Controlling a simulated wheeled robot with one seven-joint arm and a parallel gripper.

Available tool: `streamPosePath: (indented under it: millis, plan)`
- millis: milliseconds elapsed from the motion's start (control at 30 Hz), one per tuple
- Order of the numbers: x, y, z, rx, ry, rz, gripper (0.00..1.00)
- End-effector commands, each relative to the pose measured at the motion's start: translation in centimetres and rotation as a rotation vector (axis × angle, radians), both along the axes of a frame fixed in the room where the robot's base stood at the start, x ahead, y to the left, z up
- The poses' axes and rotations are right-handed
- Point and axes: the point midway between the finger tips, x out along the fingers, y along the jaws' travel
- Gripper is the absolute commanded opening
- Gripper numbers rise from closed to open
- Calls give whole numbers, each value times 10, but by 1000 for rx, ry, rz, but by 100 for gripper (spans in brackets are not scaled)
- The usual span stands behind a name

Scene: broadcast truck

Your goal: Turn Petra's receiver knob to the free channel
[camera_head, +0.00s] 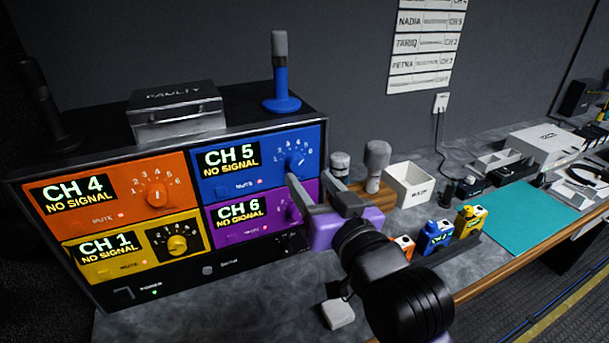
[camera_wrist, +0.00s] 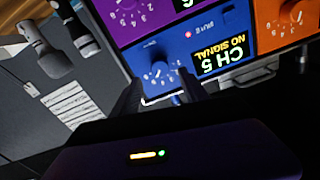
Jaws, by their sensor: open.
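The receiver rack (camera_head: 190,285) stands at the left in the head view. It has an orange receiver on CH 4 (camera_head: 120,215), blue on CH 5 (camera_head: 225,185), yellow on CH 1 (camera_head: 130,262) and purple on CH 6 (camera_head: 230,235), all reading NO SIGNAL. No receiver bears a readable name. The wall list (camera_head: 425,45) names Nadia, Tariq and Petra; Petra's channel digit is too small to read. My gripper (camera_head: 312,183) is open in front of the blue and purple receivers. In the wrist view, the blue knob (camera_wrist: 159,74) shows between its fingertips (camera_wrist: 160,80), with contact unclear.
A silver box marked FAULTY (camera_head: 178,110) and a blue microphone (camera_head: 281,85) stand on the rack. Microphones (camera_head: 376,165), a white bin (camera_head: 408,185) and orange, blue (camera_head: 436,237) and yellow packs (camera_head: 470,221) stand right of the rack. The teal mat (camera_head: 515,220) is clear.

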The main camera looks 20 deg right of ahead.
Motion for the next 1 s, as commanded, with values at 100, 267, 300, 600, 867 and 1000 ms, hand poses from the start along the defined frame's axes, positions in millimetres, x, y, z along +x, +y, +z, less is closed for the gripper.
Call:
streamPosePath:
  millis: [100,267,300,600,867,1000]
  plan:
    - [-17,0,-2,0,1,0,52]
    - [-28,0,-1,0,1,0,52]
    - [-29,0,0,0,1,0,52]
    - [-29,0,0,0,0,0,52]
    - [-29,0,5,-10,-20,0,52]
    - [-31,0,30,-33,-121,-1,52]
